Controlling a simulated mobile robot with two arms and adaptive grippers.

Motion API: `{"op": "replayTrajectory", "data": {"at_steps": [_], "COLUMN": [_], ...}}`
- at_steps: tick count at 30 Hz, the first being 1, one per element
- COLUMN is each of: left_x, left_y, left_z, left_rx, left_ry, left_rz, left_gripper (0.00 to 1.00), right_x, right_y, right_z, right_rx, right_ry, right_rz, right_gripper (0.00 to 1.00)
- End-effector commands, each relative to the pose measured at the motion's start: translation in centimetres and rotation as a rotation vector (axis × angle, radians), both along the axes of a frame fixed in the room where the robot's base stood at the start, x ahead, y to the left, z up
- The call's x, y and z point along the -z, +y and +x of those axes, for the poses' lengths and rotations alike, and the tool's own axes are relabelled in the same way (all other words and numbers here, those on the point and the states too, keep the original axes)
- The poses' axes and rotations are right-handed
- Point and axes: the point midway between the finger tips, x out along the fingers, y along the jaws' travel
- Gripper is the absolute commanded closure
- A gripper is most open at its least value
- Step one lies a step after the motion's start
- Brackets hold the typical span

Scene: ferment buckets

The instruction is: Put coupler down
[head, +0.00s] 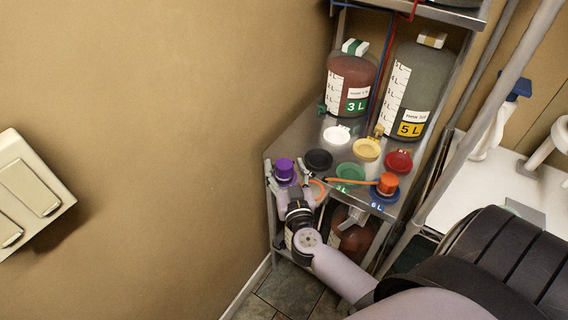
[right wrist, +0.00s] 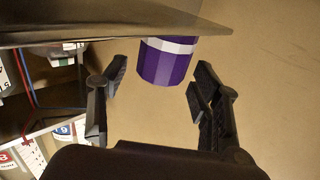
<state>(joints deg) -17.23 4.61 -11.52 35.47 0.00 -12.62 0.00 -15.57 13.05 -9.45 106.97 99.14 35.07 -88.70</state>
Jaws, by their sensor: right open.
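A purple coupler (head: 284,168) with a pale band stands at the left end of the metal shelf, on or just above a purple disc. It also shows in the right wrist view (right wrist: 165,62), in the gap between the two fingers. My right gripper (head: 290,183) is open around or just short of the coupler, with a visible gap on both sides in the wrist view. An orange coupler (head: 388,183) stands on a blue disc (head: 384,197) at the shelf's right front. My left gripper is not in view.
Black (head: 318,160), green (head: 351,173), yellow (head: 366,149), red (head: 398,161) and white (head: 337,134) discs lie on the shelf. Behind them stand a 3 L bucket (head: 350,82) and a 5 L bucket (head: 408,90). A bare wall (head: 200,120) borders the left.

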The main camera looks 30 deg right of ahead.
Motion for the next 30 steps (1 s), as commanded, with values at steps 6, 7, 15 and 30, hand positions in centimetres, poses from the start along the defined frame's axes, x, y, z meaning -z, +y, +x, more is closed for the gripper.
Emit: {"op": "replayTrajectory", "data": {"at_steps": [6, 7, 15, 30], "left_x": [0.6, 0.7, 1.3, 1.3], "left_y": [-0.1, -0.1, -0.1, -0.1], "left_z": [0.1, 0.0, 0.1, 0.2], "left_rx": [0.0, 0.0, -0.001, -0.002], "left_ry": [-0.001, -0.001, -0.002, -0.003], "left_rz": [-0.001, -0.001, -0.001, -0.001], "left_gripper": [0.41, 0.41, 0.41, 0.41], "right_x": [0.2, 0.3, 0.0, 4.3], "right_y": [1.9, 2.2, 3.6, 5.2], "right_z": [-4.7, -5.2, -8.7, -8.4], "right_rx": [0.0, -0.001, 0.0, -0.079], "right_ry": [0.003, 0.003, 0.001, 0.037], "right_rz": [0.003, 0.003, 0.001, -0.032], "right_gripper": [0.41, 0.41, 0.41, 0.41]}}
